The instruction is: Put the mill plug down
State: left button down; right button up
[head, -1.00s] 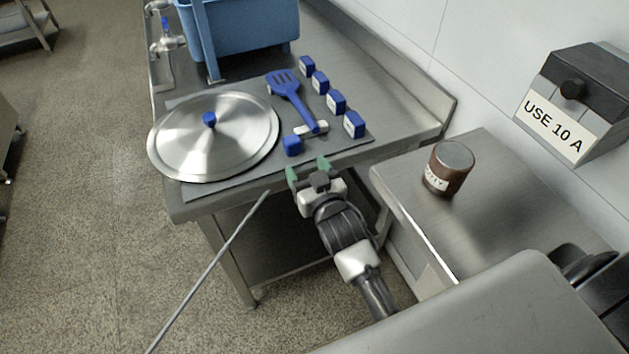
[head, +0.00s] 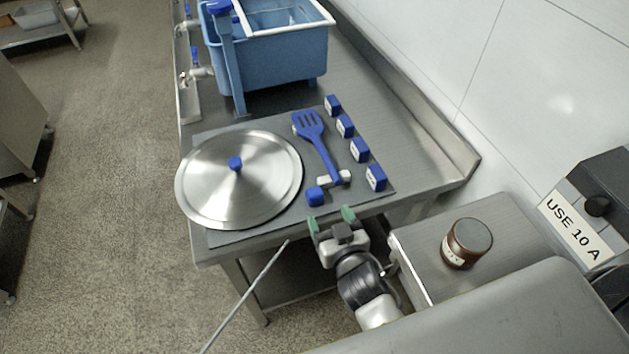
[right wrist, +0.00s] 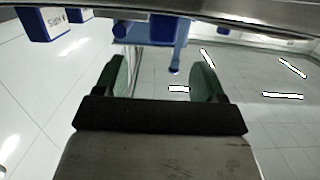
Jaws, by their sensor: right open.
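A small blue block (head: 315,196), which I take to be the mill plug, stands on the dark mat (head: 222,237) near the front table edge, left of a small white piece (head: 345,177). My right gripper (head: 331,220) has its green fingertips apart and empty, just in front of the block at the mat's edge. In the right wrist view, which looks upside down, the open fingers (right wrist: 163,80) show nothing between them; a dark blue block (right wrist: 160,28) lies beyond them, probably the same one. My left gripper is not in view.
A round steel lid (head: 265,190) lies left on the mat. A blue spatula (head: 322,150) and several labelled blue blocks (head: 376,178) lie right. A blue tub (head: 275,65) stands behind. A brown jar (head: 468,243) is on the right-hand steel cabinet. A thin rod (head: 246,294) crosses in front.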

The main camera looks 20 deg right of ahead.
aim_at(317, 197)
jog(key=w, duration=0.3)
jog(key=shift+w+f, duration=0.25)
jog(key=shift+f, duration=0.05)
jog(key=shift+w, duration=0.25)
jog(key=w, duration=0.3)
jog(key=w+p, duration=0.1)
jog(key=shift+w+a+f, duration=0.15)
jog(key=shift+a+f, duration=0.15)
jog(key=shift+a, duration=0.05)
jog(key=shift+w+f, duration=0.1)
jog(key=shift+w, duration=0.25)
jog(key=shift+c, duration=0.4)
jog(key=c, duration=1)
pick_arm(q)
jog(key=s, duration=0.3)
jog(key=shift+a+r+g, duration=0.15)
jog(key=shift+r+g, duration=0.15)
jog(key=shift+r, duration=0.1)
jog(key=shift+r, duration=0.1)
